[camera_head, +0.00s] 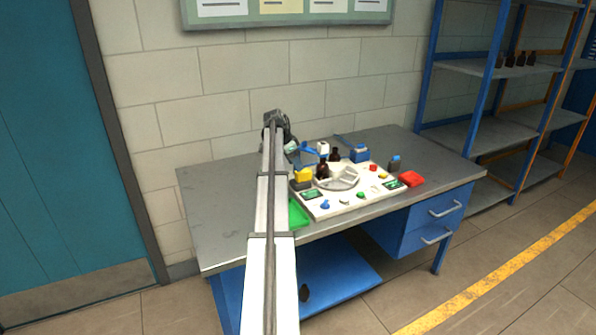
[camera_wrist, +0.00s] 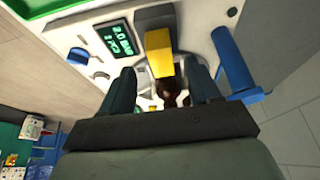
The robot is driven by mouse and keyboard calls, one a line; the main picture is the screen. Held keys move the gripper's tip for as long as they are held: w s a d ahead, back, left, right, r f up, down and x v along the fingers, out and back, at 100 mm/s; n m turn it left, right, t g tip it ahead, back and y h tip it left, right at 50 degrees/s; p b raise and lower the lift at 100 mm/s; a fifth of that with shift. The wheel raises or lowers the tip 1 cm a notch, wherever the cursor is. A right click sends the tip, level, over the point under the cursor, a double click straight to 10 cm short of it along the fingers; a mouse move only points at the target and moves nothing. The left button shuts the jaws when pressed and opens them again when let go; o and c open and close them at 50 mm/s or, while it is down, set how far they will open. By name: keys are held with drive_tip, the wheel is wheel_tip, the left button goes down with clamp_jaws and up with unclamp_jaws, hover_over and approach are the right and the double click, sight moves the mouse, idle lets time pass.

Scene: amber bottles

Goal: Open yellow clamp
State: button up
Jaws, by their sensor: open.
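The yellow clamp (camera_head: 302,175) is a small yellow block on a dark base at the left side of the white panel. In the wrist view the yellow clamp (camera_wrist: 159,52) stands out from the panel at top centre, just beyond my fingertips. My gripper (camera_wrist: 161,80) is open, with one dark finger to each side of the yellow block's lower end. I cannot tell whether the fingers touch it.
Two amber bottles (camera_head: 323,168) stand by the round white holder (camera_head: 345,178). A green tray (camera_head: 298,213) and a red tray (camera_head: 411,179) flank the panel. A blue cylinder (camera_wrist: 234,75) is close to my right finger in the wrist view. The grey table (camera_head: 215,215) is bare at left.

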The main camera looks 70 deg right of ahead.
drive_tip(key=v, duration=0.7)
drive_tip(key=shift+r, duration=0.3)
drive_tip(key=shift+w+a, duration=0.1)
